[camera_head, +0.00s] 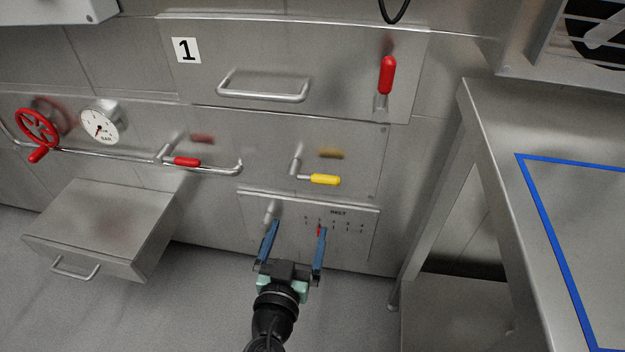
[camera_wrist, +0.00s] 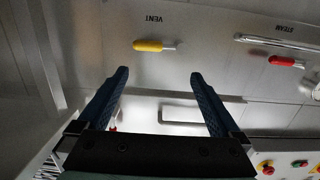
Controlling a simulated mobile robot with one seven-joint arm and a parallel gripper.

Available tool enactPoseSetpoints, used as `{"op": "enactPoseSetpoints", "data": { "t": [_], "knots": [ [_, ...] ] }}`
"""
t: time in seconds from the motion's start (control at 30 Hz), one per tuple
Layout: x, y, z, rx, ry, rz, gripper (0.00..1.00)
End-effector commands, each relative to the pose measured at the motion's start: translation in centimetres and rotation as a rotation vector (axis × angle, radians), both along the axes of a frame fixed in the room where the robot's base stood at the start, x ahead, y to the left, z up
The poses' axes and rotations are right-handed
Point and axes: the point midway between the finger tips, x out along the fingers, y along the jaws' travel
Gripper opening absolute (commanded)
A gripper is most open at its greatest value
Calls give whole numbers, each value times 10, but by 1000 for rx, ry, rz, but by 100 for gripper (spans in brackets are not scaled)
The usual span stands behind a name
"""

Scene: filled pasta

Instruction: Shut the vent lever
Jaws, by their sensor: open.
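The vent lever (camera_head: 325,179) has a yellow grip and a metal stem on the grey wall panel. In the head view its grip lies about level, pointing right from its pivot. The wrist view appears upside down and shows the yellow lever (camera_wrist: 148,45) beside the VENT label (camera_wrist: 168,19). My gripper (camera_head: 299,227) is open and empty, with two blue fingers apart. In the head view it shows below the lever, over the BELT panel. In the wrist view my fingertips (camera_wrist: 158,74) appear apart from the lever, with nothing between them.
A red steam lever (camera_head: 187,161) and a pipe are left of the vent lever. An open drawer (camera_head: 100,225) juts out at lower left. Above are a drawer handle (camera_head: 262,90) and a red upright lever (camera_head: 387,76). A metal table (camera_head: 500,140) stands right.

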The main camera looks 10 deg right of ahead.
Motion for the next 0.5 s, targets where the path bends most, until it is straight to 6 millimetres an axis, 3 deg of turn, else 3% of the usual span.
{"op": "enactPoseSetpoints", "data": {
  "t": [0.27, 0.5],
  "knots": [
    [-2, 1, 0, 0, 0, 0, 100],
    [-32, 11, 0, 0, 2, 2, 100]
  ]
}}
